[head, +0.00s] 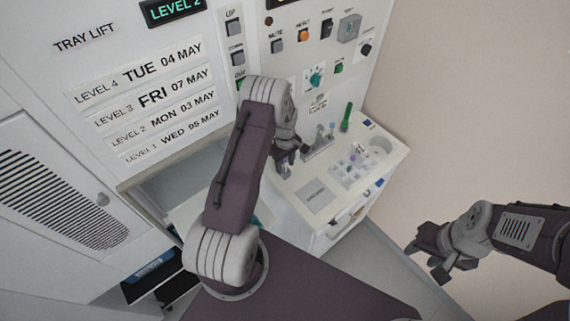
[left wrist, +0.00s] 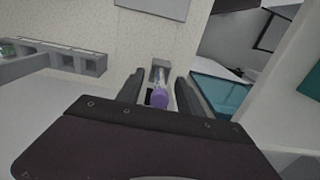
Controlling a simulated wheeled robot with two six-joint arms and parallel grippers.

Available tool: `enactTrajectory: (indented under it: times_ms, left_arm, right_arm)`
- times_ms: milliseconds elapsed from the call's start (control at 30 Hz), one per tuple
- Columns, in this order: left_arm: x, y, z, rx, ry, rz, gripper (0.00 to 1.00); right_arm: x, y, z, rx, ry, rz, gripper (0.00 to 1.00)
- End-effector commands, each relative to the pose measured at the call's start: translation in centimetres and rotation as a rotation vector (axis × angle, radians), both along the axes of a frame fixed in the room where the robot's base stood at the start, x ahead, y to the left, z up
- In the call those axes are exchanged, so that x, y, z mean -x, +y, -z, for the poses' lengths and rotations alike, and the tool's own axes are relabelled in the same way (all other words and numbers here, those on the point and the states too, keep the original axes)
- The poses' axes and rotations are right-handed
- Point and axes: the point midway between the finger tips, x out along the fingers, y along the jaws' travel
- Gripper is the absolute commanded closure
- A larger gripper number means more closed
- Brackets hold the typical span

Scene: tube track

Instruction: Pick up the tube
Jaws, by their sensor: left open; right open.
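The tube (left wrist: 159,97) shows in the left wrist view with a purple cap and a clear body, standing at a small grey holder (left wrist: 159,66). My left gripper (left wrist: 160,92) is open, with one finger on each side of the tube; I cannot tell whether either finger touches it. In the head view my left gripper (head: 285,160) is over the white counter, and its own wrist partly hides the spot. My right gripper (head: 432,262) is open and empty, off to the right of the counter.
The white counter (head: 318,230) carries a rack (head: 350,172) with several slots, a grey square plate (head: 315,196) and a green upright object (head: 346,117). Behind it stands a panel with buttons and a tray lift display (head: 172,8).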

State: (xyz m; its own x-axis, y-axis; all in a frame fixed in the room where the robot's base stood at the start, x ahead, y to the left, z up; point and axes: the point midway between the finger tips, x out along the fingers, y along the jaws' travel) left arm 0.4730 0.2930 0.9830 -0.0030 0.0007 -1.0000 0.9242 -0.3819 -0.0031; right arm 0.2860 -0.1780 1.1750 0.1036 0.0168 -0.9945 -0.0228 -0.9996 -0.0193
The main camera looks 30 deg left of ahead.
Motion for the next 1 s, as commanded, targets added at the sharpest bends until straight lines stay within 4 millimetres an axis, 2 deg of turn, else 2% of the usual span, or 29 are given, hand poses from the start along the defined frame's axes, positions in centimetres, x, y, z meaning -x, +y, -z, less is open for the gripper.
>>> enactTrajectory:
  times_ms: [100, 133, 267, 300, 667, 767, 900, 1000]
  left_arm:
    - [0.0, 0.0, 0.0, -0.001, -0.001, 0.000, 0.56]
    - [0.0, 0.0, 0.0, 0.000, -0.001, 0.000, 0.59]
    - [0.0, 0.0, 0.0, 0.000, 0.000, 0.000, 0.95]
    - [0.0, 0.0, 0.0, 0.000, -0.001, 0.000, 1.00]
    - [-0.1, 0.0, -0.3, 0.000, -0.002, 0.000, 1.00]
    - [-0.2, 0.0, -1.2, -0.001, -0.005, 0.000, 1.00]
    - [-0.2, 0.0, -3.6, -0.002, -0.007, 0.000, 1.00]
    - [-0.4, -2.2, -5.0, -0.001, -0.006, 0.007, 1.00]
  right_arm:
    - [0.0, 0.0, 0.1, 0.000, 0.000, 0.000, 0.57]
    - [0.0, 0.0, 0.1, 0.000, 0.000, 0.000, 0.57]
    - [0.0, 0.0, 0.1, 0.000, 0.000, 0.000, 0.57]
    - [0.0, 0.0, 0.1, 0.000, 0.000, 0.000, 0.57]
    - [0.0, 0.0, 0.4, 0.000, 0.000, 0.000, 0.57]
    - [0.0, 0.0, 1.0, 0.000, 0.000, 0.000, 0.57]
    - [0.0, 0.0, 2.3, 0.000, 0.000, 0.000, 0.57]
    - [0.0, 0.0, 3.1, 0.000, 0.000, 0.000, 0.57]
